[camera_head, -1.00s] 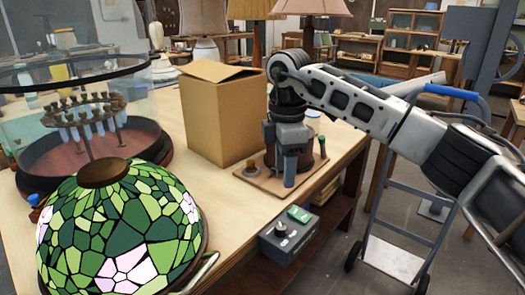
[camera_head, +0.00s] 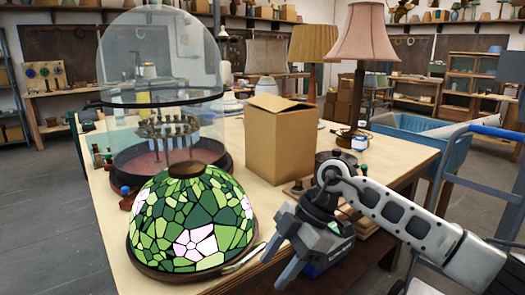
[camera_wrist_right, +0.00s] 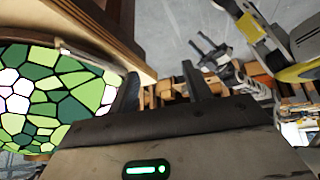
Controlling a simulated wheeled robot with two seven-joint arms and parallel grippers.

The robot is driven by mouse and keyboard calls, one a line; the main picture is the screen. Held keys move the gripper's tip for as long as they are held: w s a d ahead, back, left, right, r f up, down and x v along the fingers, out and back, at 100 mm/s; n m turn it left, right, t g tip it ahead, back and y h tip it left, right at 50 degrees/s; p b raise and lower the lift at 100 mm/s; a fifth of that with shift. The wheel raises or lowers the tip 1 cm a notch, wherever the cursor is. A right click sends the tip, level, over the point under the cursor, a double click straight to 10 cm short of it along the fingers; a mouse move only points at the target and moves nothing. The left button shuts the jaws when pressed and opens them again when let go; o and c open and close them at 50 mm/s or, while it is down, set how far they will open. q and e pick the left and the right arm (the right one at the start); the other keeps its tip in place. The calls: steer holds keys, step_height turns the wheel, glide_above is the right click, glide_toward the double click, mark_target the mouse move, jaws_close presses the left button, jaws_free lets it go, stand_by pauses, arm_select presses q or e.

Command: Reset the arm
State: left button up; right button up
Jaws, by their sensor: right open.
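My right gripper (camera_head: 272,274) is open and empty at the table's front right edge, just right of the green stained-glass lampshade (camera_head: 192,222). Its fingers point down and to the left in the head view. In the right wrist view the gripper (camera_wrist_right: 160,72) has its two dark fingers apart with nothing between them. The lampshade also shows there at the left (camera_wrist_right: 50,98). My right arm comes in from the lower right and hides part of the table edge. My left gripper does not show in the head view.
A cardboard box (camera_head: 281,138) stands on the wooden table (camera_head: 248,196) behind my gripper. A glass dome (camera_head: 160,60) over a dark round base stands at the left. A pink-shaded lamp (camera_head: 365,34) and a blue cart (camera_head: 420,138) are at the back right. A dark pronged shape (camera_wrist_right: 212,52) in the wrist view is unclear.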

steer(key=s+a+r+y, duration=0.2)
steer(key=s+a+y, duration=0.6)
steer(key=a+y, duration=0.4)
steer(key=w+d+f+m+t+h, duration=0.1)
steer(key=d+f+m+t+h, duration=0.95)
steer(key=d+m+t, duration=0.7)
steer(key=s+d+f+m+g+h, duration=0.1)
steer(key=s+d+f+g+h, duration=0.1)
steer(key=s+f, duration=0.4)
steer(key=s+d+f+m+g+h, duration=0.1)
steer(key=s+d+f+g+h, duration=0.1)
steer(key=s+f, duration=0.4)
step_height(320, 180, down, 2)
steer(key=shift+s+d+f+m+g, duration=0.1)
steer(key=shift+s+d+m+g, duration=0.25)
steer(key=shift+d, duration=0.65)
steer(key=shift+w+h, duration=0.1)
steer(key=shift+h, duration=0.15)
